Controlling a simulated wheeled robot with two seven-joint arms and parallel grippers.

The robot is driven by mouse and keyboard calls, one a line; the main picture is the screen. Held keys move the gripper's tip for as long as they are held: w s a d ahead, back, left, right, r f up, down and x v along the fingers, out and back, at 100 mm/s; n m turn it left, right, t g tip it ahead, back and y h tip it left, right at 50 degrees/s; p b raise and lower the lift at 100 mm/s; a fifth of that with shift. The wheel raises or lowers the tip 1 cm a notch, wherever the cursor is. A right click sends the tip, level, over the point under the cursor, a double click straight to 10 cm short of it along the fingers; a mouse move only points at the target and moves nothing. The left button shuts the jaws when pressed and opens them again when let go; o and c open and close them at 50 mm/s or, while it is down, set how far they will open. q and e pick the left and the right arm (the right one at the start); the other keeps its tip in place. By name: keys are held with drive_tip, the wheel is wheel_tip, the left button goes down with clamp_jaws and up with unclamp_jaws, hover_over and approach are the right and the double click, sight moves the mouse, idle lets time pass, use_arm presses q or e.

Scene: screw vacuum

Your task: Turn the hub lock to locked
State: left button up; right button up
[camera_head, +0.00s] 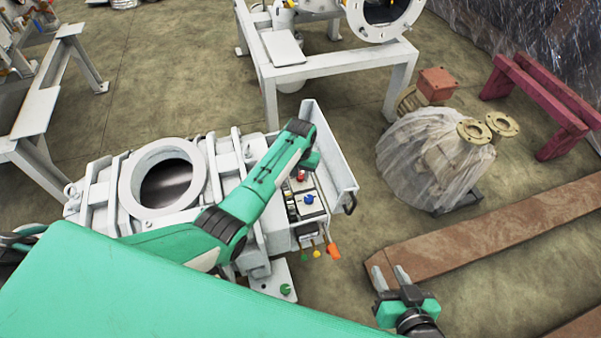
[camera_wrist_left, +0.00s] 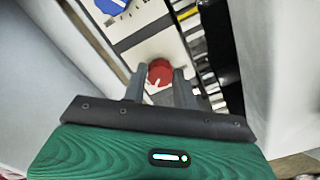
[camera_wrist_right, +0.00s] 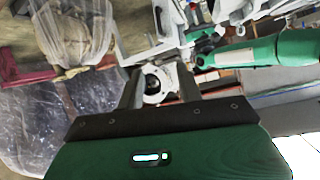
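A control panel (camera_head: 312,209) on the white machine carries a red knob (camera_head: 300,175) and a blue knob (camera_head: 309,199). Both also show in the left wrist view, red (camera_wrist_left: 160,72) and blue (camera_wrist_left: 112,5). No label tells me which one is the hub lock. My left gripper (camera_wrist_left: 160,86) is open, its fingers on either side of the red knob's lower part in that view; I cannot tell whether they touch it. In the head view my left arm hides most of that gripper. My right gripper (camera_head: 390,277) is open and empty, away from the panel; its spread fingers show in its wrist view (camera_wrist_right: 161,88).
The white machine has a round opening (camera_head: 163,178) and a raised side plate (camera_head: 328,155) beside the panel. Orange, yellow and green handles (camera_head: 318,253) stick out below. A plastic-wrapped part (camera_head: 425,160) and rusty beams (camera_head: 490,235) lie to the right. Some floor between is clear.

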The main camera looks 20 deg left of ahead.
use_arm(q)
drive_tip(key=c, duration=0.4)
